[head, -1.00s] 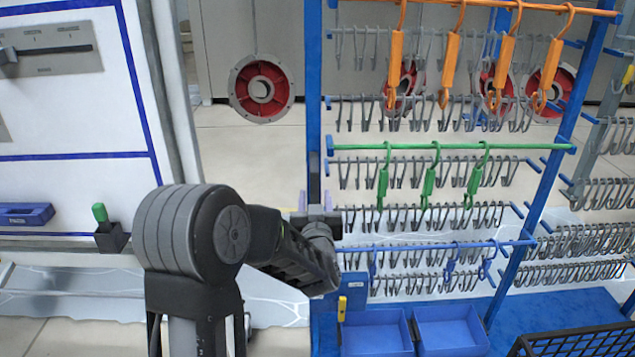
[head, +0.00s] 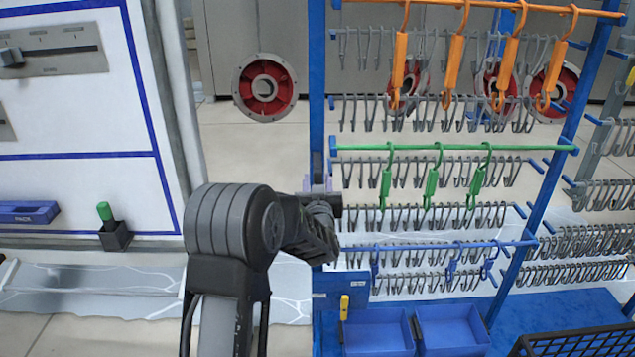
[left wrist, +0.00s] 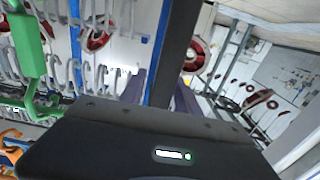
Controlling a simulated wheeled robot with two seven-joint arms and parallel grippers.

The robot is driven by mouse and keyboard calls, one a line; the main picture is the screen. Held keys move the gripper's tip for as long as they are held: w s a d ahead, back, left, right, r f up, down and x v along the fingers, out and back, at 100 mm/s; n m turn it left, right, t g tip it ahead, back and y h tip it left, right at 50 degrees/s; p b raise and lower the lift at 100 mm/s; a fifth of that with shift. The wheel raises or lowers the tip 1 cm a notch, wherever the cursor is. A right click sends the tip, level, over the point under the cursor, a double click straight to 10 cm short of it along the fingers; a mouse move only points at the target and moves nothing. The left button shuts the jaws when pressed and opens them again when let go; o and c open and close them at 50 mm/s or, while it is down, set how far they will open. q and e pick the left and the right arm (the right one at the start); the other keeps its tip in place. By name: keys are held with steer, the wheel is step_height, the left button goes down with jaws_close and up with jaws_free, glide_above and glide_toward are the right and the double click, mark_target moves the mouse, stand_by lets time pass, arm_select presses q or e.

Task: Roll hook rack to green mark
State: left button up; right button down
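The blue hook rack (head: 318,90) stands upright in the right half of the head view. It has an orange, a green and a blue rail with hooks hanging on them. My left gripper (head: 318,184) is at its left upright, one finger on each side. The rack's wheels are hidden. No green floor mark shows in these frames. My right gripper is out of view.
Blue bins (head: 452,330) sit at the rack's base. A black basket (head: 580,343) is at the lower right. A grey rack (head: 610,150) stands at the far right.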

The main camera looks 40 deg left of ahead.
arm_select(q)
jaws_close()
stand_by(1.2)
